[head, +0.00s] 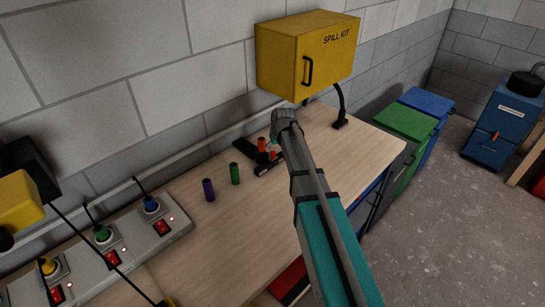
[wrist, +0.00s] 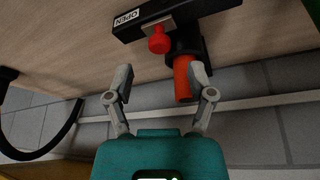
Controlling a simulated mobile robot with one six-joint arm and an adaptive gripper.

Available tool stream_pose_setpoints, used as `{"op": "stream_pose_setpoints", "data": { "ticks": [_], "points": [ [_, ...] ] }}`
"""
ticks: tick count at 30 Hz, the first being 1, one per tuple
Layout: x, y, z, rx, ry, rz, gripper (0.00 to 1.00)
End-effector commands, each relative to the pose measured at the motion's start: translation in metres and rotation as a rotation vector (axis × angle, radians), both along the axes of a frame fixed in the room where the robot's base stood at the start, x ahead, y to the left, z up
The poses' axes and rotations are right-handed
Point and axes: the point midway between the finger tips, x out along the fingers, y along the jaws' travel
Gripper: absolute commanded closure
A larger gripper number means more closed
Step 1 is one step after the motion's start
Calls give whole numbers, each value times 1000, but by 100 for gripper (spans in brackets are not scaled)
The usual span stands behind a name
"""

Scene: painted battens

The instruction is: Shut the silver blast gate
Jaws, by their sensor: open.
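In the wrist view a black bar (wrist: 205,8) carries an "OPEN" label, a small silver plate (wrist: 158,24) and a red knob (wrist: 159,43); this looks like the silver blast gate. A red-orange tube (wrist: 183,80) sticks out of a black collar (wrist: 186,42) beside the knob. My gripper (wrist: 162,82) is open, its fingers apart with nothing held between them. The right fingertip shows close beside the tube; I cannot tell if they touch. In the head view the black and red fitting (head: 262,146) is on the bench, partly hidden by my arm.
The wooden bench (head: 225,237) holds a purple cylinder (head: 209,190), a green cylinder (head: 235,174) and a power strip (head: 125,250) with plugs. A yellow spill kit cabinet (head: 282,62) hangs above the fitting. A black hose (wrist: 60,145) curves at the left in the wrist view.

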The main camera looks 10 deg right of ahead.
Motion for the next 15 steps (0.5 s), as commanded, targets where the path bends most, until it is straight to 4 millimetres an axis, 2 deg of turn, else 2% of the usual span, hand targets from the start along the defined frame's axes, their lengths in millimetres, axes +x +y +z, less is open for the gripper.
{"op": "stream_pose_setpoints", "data": {
  "ticks": [1, 6, 15],
  "points": [
    [2, 0, -8, 0, 0, 0, 30],
    [8, 1, -21, 0, 0, 0, 30],
    [15, 3, -37, 0, 0, 0, 30]
  ]
}}
